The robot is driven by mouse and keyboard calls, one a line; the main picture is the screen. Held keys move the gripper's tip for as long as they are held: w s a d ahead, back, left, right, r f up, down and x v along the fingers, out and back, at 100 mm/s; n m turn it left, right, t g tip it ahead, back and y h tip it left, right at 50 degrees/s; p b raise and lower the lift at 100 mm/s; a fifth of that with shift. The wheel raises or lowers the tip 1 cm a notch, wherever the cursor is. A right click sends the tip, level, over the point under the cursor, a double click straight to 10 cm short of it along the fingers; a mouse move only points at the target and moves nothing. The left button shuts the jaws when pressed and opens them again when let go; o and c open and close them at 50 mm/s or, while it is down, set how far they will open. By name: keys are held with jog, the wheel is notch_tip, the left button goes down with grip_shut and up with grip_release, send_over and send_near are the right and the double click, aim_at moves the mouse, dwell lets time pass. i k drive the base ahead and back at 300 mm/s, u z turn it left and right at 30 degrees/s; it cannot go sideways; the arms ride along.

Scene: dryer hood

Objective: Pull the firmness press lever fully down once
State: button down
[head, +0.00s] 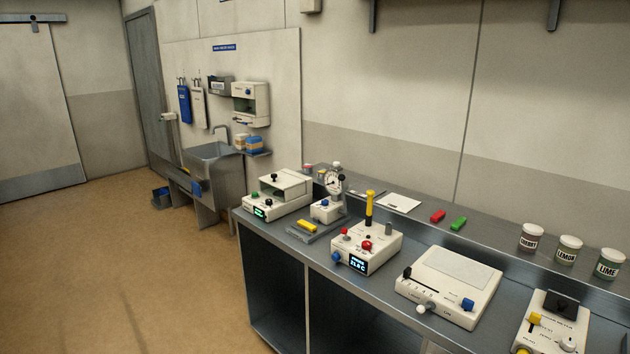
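The firmness press appears to be the small stand with a round dial gauge (334,183) on the steel bench. It has a white block with a blue knob (325,205) and a grey base plate (300,236) with a yellow bar (307,226) on it. A pale round knob (337,165) shows at its top. I cannot clearly make out the lever or its angle at this size. My gripper is not in view.
A white box with a display (367,249) and an upright yellow handle stands close right of the press. A white device with a green display (277,195) stands left. More devices and labelled jars (568,250) are at right. The brown floor (130,260) is open at left.

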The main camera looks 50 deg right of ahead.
aim_at(341, 178)
jog(key=z, duration=0.6)
jog(key=k, duration=0.1)
jog(key=u, duration=1.45)
jog(key=i, duration=1.4)
jog(key=z, duration=0.6)
jog(key=i, duration=0.65)
jog(key=z, duration=1.15)
jog(key=i, duration=0.85)
jog(key=z, duration=0.6)
